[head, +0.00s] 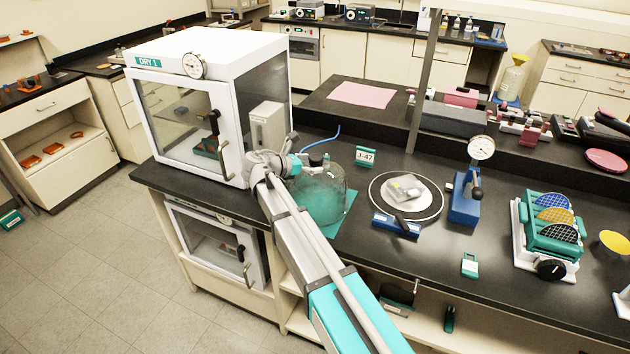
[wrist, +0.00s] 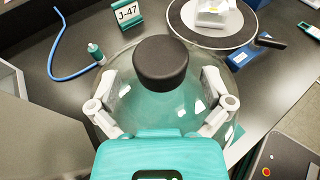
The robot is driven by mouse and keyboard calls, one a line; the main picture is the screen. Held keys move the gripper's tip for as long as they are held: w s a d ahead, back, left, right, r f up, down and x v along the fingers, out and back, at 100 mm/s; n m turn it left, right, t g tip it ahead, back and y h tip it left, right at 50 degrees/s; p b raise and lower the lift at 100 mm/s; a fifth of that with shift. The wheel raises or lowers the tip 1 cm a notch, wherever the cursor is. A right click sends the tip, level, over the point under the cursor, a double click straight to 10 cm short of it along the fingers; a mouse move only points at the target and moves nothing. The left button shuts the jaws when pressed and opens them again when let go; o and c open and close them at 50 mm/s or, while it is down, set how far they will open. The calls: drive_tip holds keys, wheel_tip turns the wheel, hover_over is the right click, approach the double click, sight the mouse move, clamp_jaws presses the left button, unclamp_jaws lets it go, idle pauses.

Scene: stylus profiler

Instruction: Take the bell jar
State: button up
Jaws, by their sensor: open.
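The bell jar (head: 322,197) is a clear glass dome on a green mat (head: 345,219) near the front of the dark bench. In the wrist view the glass dome (wrist: 165,110) fills the middle, with its black knob (wrist: 161,62) on top. My gripper (wrist: 160,85) is open, with one finger on each side of the knob, apart from it. In the head view my gripper (head: 299,163) is at the jar's upper left, and my arm hides part of the jar's left side.
A white dry cabinet (head: 205,95) stands close on the left. A J-47 sign (head: 365,157) and a blue hose (head: 322,138) are behind the jar. A round stage (head: 433,195) and a blue dial gauge stand (head: 464,205) are on the right.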

sight(312, 158)
clamp_jaws()
idle(0.5)
drive_tip(key=shift+r, duration=0.15)
wheel_tip(312, 158, up, 3)
drive_tip(key=p, duration=0.3)
drive_tip(key=s+d+r+p, duration=0.5)
drive_tip(key=s+r+p, duration=0.4)
drive_tip(key=s, duration=0.3)
drive_tip(key=shift+s+d+r+p, duration=0.35)
drive_tip(key=shift+d+r+p, duration=0.05)
drive_tip(key=shift+p, duration=0.15)
